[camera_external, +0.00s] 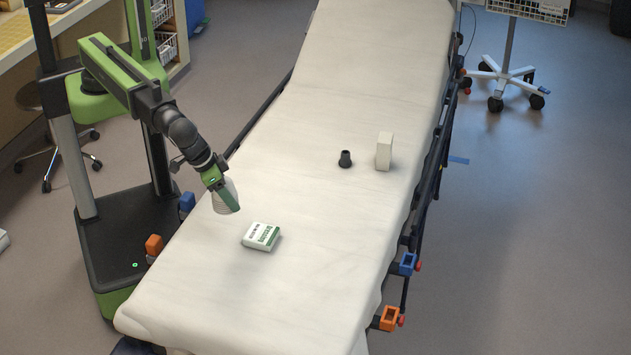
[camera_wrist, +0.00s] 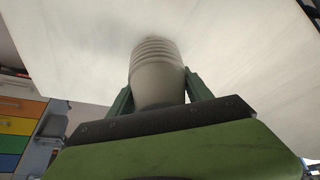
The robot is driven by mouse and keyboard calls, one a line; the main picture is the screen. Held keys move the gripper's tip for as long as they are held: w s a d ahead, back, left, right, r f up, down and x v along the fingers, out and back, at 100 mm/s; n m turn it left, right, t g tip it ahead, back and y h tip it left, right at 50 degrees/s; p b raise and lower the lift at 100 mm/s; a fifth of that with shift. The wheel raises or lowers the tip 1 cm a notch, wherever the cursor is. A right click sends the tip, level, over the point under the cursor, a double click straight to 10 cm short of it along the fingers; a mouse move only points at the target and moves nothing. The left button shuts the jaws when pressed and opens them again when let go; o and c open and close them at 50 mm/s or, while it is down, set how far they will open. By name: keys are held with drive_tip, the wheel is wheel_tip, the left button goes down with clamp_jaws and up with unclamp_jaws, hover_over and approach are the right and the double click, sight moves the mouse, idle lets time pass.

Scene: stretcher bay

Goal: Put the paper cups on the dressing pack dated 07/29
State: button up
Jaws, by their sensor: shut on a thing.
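My gripper (camera_external: 221,184) is shut on the paper cups (camera_wrist: 157,78), a pale nested stack with several ridged rims at its far end. In the external view the stack (camera_external: 229,200) is tilted and hangs over the left side of the stretcher. A white and green dressing pack (camera_external: 261,236) lies flat on the sheet, to the right of and nearer the camera than the cups. Its printing is too small to read a date. In the wrist view my gripper's fingers (camera_wrist: 157,92) flank the stack, and no pack shows.
A plain white box (camera_external: 384,151) stands upright farther up the stretcher (camera_external: 300,290). A small dark flared object (camera_external: 345,159) stands to its left. The sheet around the dressing pack is clear. Rails run along the stretcher's sides.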

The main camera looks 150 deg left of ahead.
sight(217, 196)
drive_tip(key=d, duration=0.1)
drive_tip(key=w+d, duration=0.1)
drive_tip(key=d, duration=0.1)
drive_tip(key=shift+w+d+r+m, duration=0.1)
drive_tip(key=shift+w+r+m, duration=0.1)
drive_tip(key=shift+m, duration=0.1)
drive_tip(key=a+f+b, duration=0.2)
drive_tip(key=a, duration=0.1)
drive_tip(key=a+f+b, duration=0.2)
drive_tip(key=a, duration=0.2)
drive_tip(key=w+a+f+b, duration=0.1)
drive_tip(key=a+f+b, duration=0.2)
drive_tip(key=a, duration=0.1)
drive_tip(key=shift+a+f, duration=0.1)
drive_tip(key=shift+a, duration=0.3)
wheel_tip(217, 196, down, 4)
drive_tip(key=b, duration=0.4)
drive_tip(key=shift+f, duration=0.15)
drive_tip(key=shift+r, duration=0.25)
drive_tip(key=shift+f, duration=0.2)
drive_tip(key=o, duration=1.4)
drive_tip(key=shift+c, duration=0.2)
